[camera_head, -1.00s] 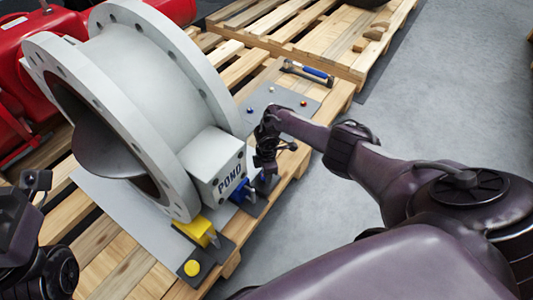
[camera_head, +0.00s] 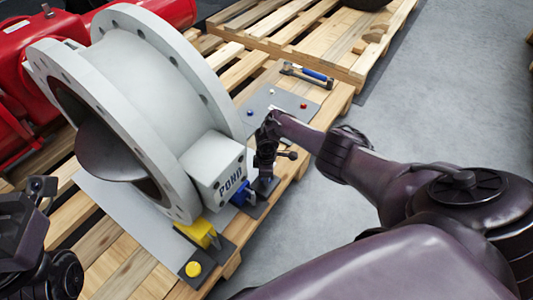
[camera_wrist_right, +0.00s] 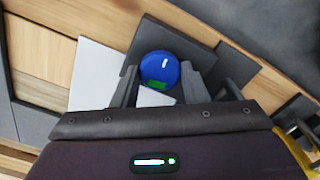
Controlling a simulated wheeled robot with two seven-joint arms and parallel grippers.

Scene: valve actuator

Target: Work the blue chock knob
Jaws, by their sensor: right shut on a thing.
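The blue knob (camera_wrist_right: 158,72) is round with a small white mark and a green patch on top. In the right wrist view it sits between the two fingers of my right gripper (camera_wrist_right: 160,88), which is shut on it. In the head view my right gripper (camera_head: 264,180) points down beside the blue chock (camera_head: 241,195) and hides the knob. The blue chock is at the foot of the grey flanged valve (camera_head: 160,90), below the box marked POND (camera_head: 217,170). My left gripper (camera_head: 40,190) is at the left edge; its jaws are unclear.
A yellow chock (camera_head: 200,232) and yellow knob (camera_head: 193,269) stand nearer me. Red machinery (camera_head: 60,30) is at the left. Grey floor is clear at the right.

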